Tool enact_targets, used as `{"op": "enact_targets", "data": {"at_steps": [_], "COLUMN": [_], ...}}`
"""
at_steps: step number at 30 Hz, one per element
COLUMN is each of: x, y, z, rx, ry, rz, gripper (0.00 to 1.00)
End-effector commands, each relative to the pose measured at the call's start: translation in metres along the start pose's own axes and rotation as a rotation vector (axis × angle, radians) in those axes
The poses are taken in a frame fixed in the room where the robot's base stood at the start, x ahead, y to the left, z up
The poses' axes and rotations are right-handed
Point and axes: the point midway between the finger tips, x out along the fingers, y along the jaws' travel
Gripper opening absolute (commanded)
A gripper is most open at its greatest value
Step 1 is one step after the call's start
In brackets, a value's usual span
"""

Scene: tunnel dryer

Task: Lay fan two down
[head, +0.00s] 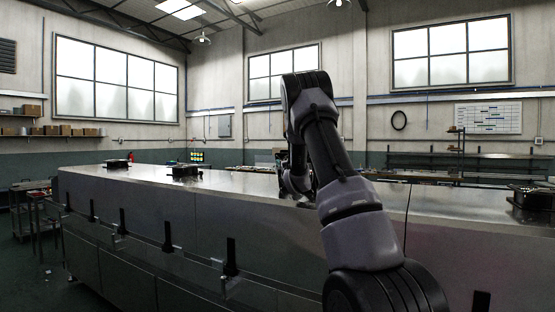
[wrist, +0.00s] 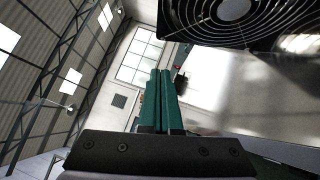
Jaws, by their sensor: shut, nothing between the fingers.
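A black fan (wrist: 232,20) with a round ring grille shows close up at the top right of the wrist view, cut off by the frame edge. Its grille faces the camera; no label is readable, so I cannot tell whether it is fan two. My gripper (wrist: 160,74) has its green fingers pressed together, empty, pointing past the fan's left side with a visible gap. In the head view my arm hides most of that fan and the gripper. Other dark fan units sit on the metal dryer top (head: 232,182): one far left (head: 118,163), one nearer (head: 183,171) and one at right (head: 530,203).
The dryer's long metal top is mostly bare between the units. Black upright handles (head: 167,237) stand along its front side. A cart (head: 38,212) stands at far left, and shelves with boxes (head: 66,130) hang on the left wall.

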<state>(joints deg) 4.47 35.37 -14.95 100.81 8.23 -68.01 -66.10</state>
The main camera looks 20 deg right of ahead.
Motion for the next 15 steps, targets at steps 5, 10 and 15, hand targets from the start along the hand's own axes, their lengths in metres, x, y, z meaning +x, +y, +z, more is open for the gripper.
{"op": "enact_targets", "data": {"at_steps": [5,10,15], "x": [0.041,0.070,0.085], "y": [0.000,-0.001,-0.001], "z": [-0.001,0.008,0.022], "rx": [0.000,0.000,0.000], "ry": [0.001,-0.002,-0.001], "rz": [0.002,0.000,-0.001], "gripper": [0.00,0.00,0.00]}}
